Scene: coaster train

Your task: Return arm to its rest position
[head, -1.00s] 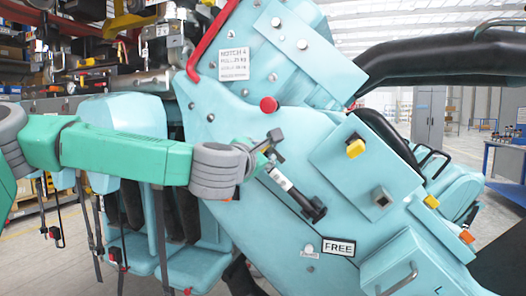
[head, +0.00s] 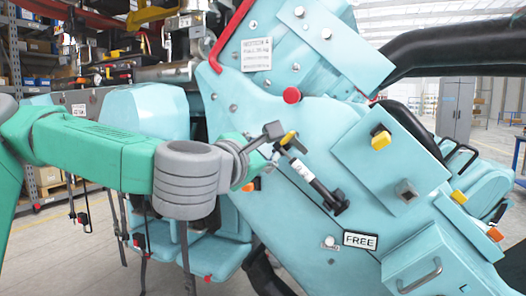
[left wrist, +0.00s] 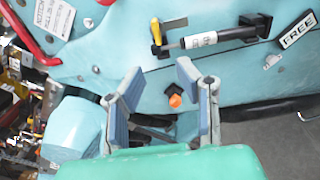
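My left arm, green with grey joints, comes in from the left in the head view. Its gripper (head: 268,146) is in front of the light-blue ride car, near the left end of a black-and-white strut (head: 315,184). In the left wrist view the two blue-grey fingers of the left gripper (left wrist: 160,78) are spread apart with nothing between them. The strut (left wrist: 205,40) and its yellow lever (left wrist: 156,32) lie beyond the fingertips, apart from them. The yellow lever (head: 288,138) also shows beside the gripper in the head view. My right gripper is not in view.
The light-blue car body (head: 300,235) fills the middle, with a red knob (head: 291,95), a FREE label (head: 360,240) and yellow knobs (head: 380,138). A thick black bar (head: 460,52) crosses at upper right. Light-blue seats with hanging straps stand behind my arm. Shelves are at far left.

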